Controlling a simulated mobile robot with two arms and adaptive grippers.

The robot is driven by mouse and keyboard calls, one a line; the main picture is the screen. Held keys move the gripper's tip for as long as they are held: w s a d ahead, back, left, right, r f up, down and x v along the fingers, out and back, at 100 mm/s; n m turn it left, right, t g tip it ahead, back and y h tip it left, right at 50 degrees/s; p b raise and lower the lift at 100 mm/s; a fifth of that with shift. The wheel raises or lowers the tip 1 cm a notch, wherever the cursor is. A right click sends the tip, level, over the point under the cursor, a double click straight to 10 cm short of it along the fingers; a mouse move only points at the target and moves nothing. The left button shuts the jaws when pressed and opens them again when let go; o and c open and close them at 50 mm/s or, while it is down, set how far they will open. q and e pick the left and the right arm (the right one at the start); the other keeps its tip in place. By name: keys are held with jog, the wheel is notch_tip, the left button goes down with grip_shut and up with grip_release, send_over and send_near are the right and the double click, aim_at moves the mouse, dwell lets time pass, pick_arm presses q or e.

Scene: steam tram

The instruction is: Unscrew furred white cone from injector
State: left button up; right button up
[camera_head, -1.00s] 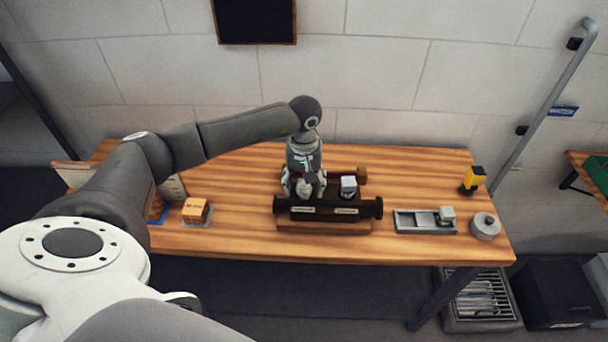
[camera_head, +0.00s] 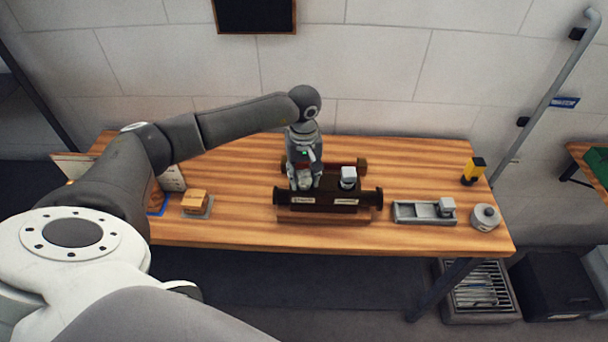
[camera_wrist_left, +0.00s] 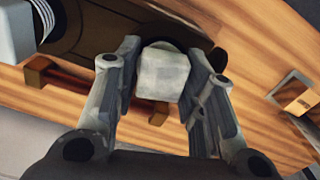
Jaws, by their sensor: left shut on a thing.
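The injector (camera_head: 330,199) is a dark brown body with two pale labels, lying on a wooden stand on the workbench. My left gripper (camera_head: 304,183) points down at its left half. In the left wrist view, my left gripper (camera_wrist_left: 165,85) is shut on a pale, blocky, grey-white cone (camera_wrist_left: 162,74), a finger on each side. The cone's lower end is hidden, so I cannot tell how far it sits in the injector. A second white-topped fitting (camera_head: 348,175) stands upright on the injector's right half; its ribbed grey neck shows in the wrist view (camera_wrist_left: 40,25). My right gripper is not in view.
On the workbench (camera_head: 250,228), a grey tray (camera_head: 408,213) with a small grey block, a round grey tin (camera_head: 486,217) and a yellow-black object (camera_head: 474,170) are at right. A small wooden box (camera_head: 195,201) is at left.

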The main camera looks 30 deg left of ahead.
pick_arm(q)
jog(key=shift+a+n, duration=0.1)
jog(key=shift+n, duration=0.7)
jog(key=n, duration=0.3)
jog(key=shift+s+n, duration=0.15)
jog(key=shift+n, duration=0.15)
jog(key=shift+n, duration=0.4)
jog(key=n, duration=0.3)
jog(key=shift+n, duration=0.3)
jog(key=shift+s+b, duration=0.1)
jog(key=shift+b, duration=0.2)
jog(key=shift+n, duration=0.6)
